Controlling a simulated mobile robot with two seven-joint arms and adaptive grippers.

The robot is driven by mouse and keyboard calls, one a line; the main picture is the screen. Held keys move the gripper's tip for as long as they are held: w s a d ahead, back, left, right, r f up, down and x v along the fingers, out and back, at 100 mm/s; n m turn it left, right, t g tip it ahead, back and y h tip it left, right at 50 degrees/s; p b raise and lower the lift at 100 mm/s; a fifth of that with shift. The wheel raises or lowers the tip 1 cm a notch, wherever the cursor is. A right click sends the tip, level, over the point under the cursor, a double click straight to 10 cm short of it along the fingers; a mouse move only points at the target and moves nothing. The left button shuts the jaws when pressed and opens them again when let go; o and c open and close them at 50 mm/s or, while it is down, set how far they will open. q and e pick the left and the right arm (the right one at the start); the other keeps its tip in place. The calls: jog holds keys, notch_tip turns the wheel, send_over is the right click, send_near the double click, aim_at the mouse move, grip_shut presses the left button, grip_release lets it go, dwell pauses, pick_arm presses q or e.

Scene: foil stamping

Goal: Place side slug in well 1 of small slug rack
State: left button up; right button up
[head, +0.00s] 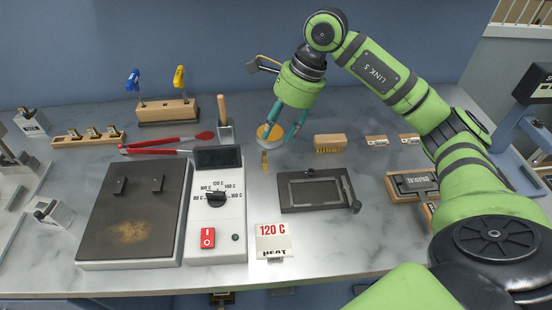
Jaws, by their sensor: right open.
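My right gripper (279,135) points down with its teal fingers apart, over a round gold-topped item (268,143) at the back middle of the counter. A small upright brass-coloured piece (264,161) is just in front of that item; I cannot tell if it is the side slug. A low wooden rack (62,143) with several small brass and dark pieces stands at the left. A wooden block (330,138) with brass-coloured marks on its front stands right of the gripper. I cannot tell which is the small slug rack, and well 1 is not readable. My left gripper is not in view.
A hot plate (150,190) and a control box (230,240) with a dial fill the left middle. A dark framed plate (300,205) lies right of centre. Red tongs (155,151) lie behind the hot plate. A "120 C" card (272,232) stands in front.

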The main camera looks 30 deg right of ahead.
aim_at(265, 153)
jog(key=shift+m, duration=0.6)
jog(key=p+x, duration=0.1)
jog(key=x, duration=0.1)
jog(key=p+x, duration=0.1)
jog(key=x, duration=0.3)
jog(key=shift+s+a+f+p, duration=0.2)
jog(key=shift+s+a+p, duration=0.1)
jog(key=shift+a+p, duration=0.15)
jog(key=shift+w+f, duration=0.1)
jog(key=shift+f, duration=0.2)
grip_shut()
